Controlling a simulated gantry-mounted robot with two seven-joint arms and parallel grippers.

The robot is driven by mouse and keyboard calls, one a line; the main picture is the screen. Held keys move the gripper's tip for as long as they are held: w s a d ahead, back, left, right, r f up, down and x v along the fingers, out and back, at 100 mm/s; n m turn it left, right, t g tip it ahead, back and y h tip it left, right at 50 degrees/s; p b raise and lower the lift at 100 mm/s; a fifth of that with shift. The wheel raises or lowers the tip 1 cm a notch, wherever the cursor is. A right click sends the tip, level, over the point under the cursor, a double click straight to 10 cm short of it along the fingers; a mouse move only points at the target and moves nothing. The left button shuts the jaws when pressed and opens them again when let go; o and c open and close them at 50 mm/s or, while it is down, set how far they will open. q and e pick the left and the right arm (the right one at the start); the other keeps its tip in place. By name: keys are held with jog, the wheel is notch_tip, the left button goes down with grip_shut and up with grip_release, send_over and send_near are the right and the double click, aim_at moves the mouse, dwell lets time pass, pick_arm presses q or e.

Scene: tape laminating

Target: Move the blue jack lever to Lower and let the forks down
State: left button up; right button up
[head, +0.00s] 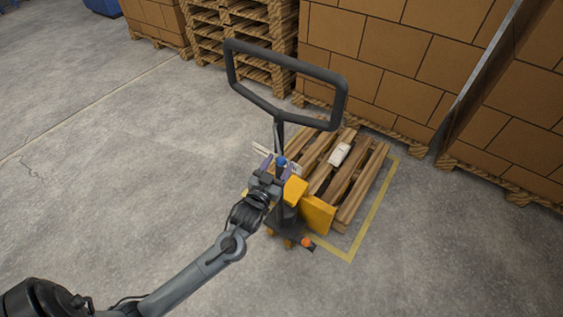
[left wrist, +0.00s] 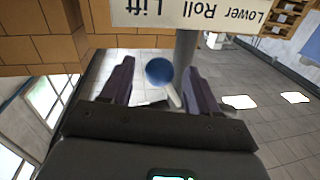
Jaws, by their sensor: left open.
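The blue jack lever (head: 281,161) is a blue ball knob on the pallet jack's tiller, below the black loop handle (head: 284,79). In the left wrist view the knob (left wrist: 159,72) sits on a pale stem between my fingers. A label plate (left wrist: 200,12) above it reads Lower, Roll, Lift, upside down. My left gripper (head: 276,170) is open around the knob, with gaps showing on both sides. The yellow pallet jack (head: 318,214) stands with its forks hidden under a wooden pallet (head: 350,202). My right gripper is not in view.
A small white box (head: 339,154) lies on the pallet. A yellow floor outline (head: 370,222) surrounds it. Stacked cartons (head: 390,62) stand behind, and empty pallets (head: 232,32) are piled at the back. The floor at left is clear.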

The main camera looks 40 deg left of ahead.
pick_arm(q)
jog(key=shift+x, duration=1.2)
grip_shut()
